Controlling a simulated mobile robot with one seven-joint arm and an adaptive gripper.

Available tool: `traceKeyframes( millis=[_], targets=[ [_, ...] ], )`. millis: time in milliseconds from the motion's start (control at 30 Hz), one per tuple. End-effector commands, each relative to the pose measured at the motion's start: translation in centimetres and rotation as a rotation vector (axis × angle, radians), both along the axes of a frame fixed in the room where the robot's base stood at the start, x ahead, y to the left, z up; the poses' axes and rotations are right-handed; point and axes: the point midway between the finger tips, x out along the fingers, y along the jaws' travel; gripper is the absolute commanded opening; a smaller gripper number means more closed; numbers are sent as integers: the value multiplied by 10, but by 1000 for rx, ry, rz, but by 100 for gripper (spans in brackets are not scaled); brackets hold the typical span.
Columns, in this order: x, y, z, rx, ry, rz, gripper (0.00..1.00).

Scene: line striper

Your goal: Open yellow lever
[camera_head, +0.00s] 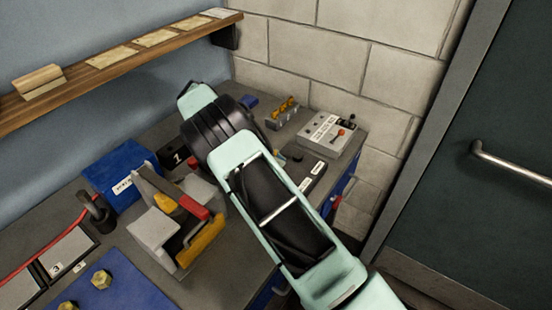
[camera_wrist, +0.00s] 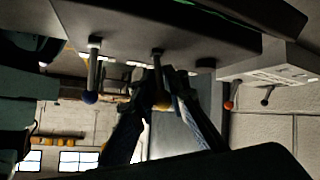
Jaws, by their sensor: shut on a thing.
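The yellow lever (camera_wrist: 162,105) shows in the wrist view as a thin rod with a round yellow knob. It extends from the underside, as pictured, of a dark panel (camera_wrist: 190,32). My gripper (camera_wrist: 166,84) is shut on the yellow lever, with one dark finger on each side of it. The knob shows between the fingers. In the head view my arm covers the gripper and the yellow lever.
In the wrist view a blue-knobbed lever (camera_wrist: 91,97) is left of my fingers. A red-orange-knobbed lever (camera_wrist: 229,105) is to the right. In the head view a grey control box (camera_head: 325,133), a blue bin (camera_head: 119,178) and a yellow-handled device (camera_head: 200,243) stand on the bench.

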Motion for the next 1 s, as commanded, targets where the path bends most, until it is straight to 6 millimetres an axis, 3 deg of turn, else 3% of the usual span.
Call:
traceKeyframes(
  millis=[100,133,300,667,1000],
  targets=[
    [0,0,-1,-1,0,2,0],
    [0,0,-1,-1,0,2,14],
    [0,0,-1,0,0,1,31],
    [0,0,7,1,-2,1,31],
    [1,0,68,2,-4,1,31]
  ],
)
